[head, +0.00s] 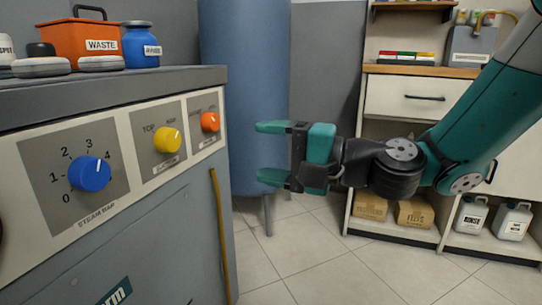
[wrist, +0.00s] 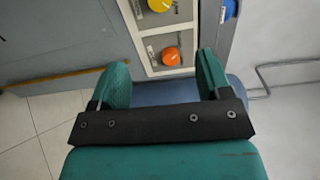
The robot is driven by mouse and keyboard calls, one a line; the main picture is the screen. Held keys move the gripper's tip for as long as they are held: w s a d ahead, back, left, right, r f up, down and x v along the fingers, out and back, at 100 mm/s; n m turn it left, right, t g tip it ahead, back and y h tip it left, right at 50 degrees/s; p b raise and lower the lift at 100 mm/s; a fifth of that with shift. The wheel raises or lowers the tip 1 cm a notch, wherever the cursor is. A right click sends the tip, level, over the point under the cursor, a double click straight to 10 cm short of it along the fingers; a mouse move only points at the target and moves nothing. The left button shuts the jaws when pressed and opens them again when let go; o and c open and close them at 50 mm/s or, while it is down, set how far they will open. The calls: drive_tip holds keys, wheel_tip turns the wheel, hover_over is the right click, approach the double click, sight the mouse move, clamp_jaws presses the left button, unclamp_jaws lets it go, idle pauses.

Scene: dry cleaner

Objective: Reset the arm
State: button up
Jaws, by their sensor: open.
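My gripper (head: 272,152) is open and empty in the head view. It points left, at about the height of the control panel, and is apart from it. Its two green fingers also show in the wrist view (wrist: 160,85), spread wide with nothing between them. My arm extends from the upper right of the head view. The panel of the grey machine (head: 150,225) carries a blue knob (head: 90,174), a yellow knob (head: 167,140) and an orange knob (head: 210,122). The blue knob's pointer is near 3 to 4. The yellow and orange knobs also show in the wrist view.
On the machine top stand an orange WASTE bin (head: 80,43) and a blue container (head: 141,46). A blue tank (head: 245,90) stands behind my gripper. A shelf unit (head: 400,236) with boxes and white jugs is at right. The tiled floor (head: 320,255) between is clear.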

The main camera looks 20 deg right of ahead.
drive_tip(key=s+a+f+n+g+h+p, duration=0.25)
drive_tip(key=s+a+n+g, duration=0.25)
drive_tip(key=s+n+g, duration=0.25)
drive_tip(key=s+d+f+n+g+h+p, duration=0.3)
drive_tip(key=s+d+n+h, duration=0.4)
drive_tip(key=s, duration=0.3)
wheel_tip(320, 180, up, 37)
drive_tip(key=a+p, duration=0.1)
drive_tip(key=p, duration=3.6)
drive_tip(key=shift+s+r, duration=0.15)
drive_tip(key=shift+r, duration=0.05)
drive_tip(key=shift+g+h, duration=0.25)
drive_tip(key=shift+c, duration=0.2)
